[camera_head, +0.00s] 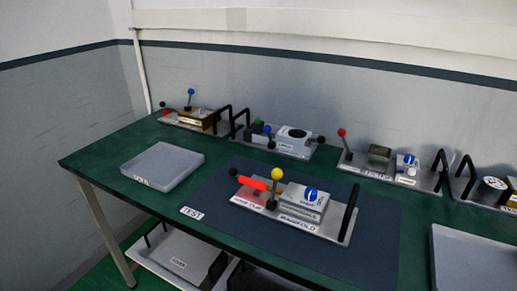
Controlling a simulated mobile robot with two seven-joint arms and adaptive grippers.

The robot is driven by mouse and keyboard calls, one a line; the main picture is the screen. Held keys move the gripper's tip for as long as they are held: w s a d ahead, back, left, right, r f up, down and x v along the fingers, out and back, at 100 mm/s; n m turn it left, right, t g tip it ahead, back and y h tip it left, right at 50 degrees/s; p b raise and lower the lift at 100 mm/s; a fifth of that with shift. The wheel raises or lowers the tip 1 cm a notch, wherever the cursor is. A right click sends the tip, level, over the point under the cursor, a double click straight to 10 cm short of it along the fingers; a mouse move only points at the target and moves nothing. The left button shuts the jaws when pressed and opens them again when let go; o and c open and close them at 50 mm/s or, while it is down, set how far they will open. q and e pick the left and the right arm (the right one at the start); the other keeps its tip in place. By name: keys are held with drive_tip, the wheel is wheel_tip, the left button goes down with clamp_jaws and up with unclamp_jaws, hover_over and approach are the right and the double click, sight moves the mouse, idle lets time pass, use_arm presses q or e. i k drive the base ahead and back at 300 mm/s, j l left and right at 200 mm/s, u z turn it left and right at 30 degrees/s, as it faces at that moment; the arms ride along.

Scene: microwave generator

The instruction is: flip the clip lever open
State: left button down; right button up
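A metal plate device (330,232) stands on the dark mat in the middle of the bench. Its front labels seem to read "HOSE CLIP" and "MANIFOLD". At its left end a red-orange lever (252,182) lies nearly flat, with a dark knob (234,172) at its left end. Beside it a yellow ball knob (277,174) sits on a short upright dark stem. Which of these is the clip lever I cannot tell for certain. A grey block with a blue-and-white round part (311,194) is to their right. Neither gripper is in view.
A black upright handle (349,212) rises at the device's right end. A grey tray (162,166) lies at the left, another (470,262) at the right front. Several similar plates with levers line the back. The dark mat (372,245) is bare around the device.

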sight(277, 173)
drive_tip(key=i+j+z, duration=0.1)
drive_tip(key=i+j, duration=0.2)
drive_tip(key=j, duration=0.15)
drive_tip(key=i+j+z, duration=0.1)
drive_tip(key=i+j, duration=0.25)
drive_tip(key=j, duration=0.05)
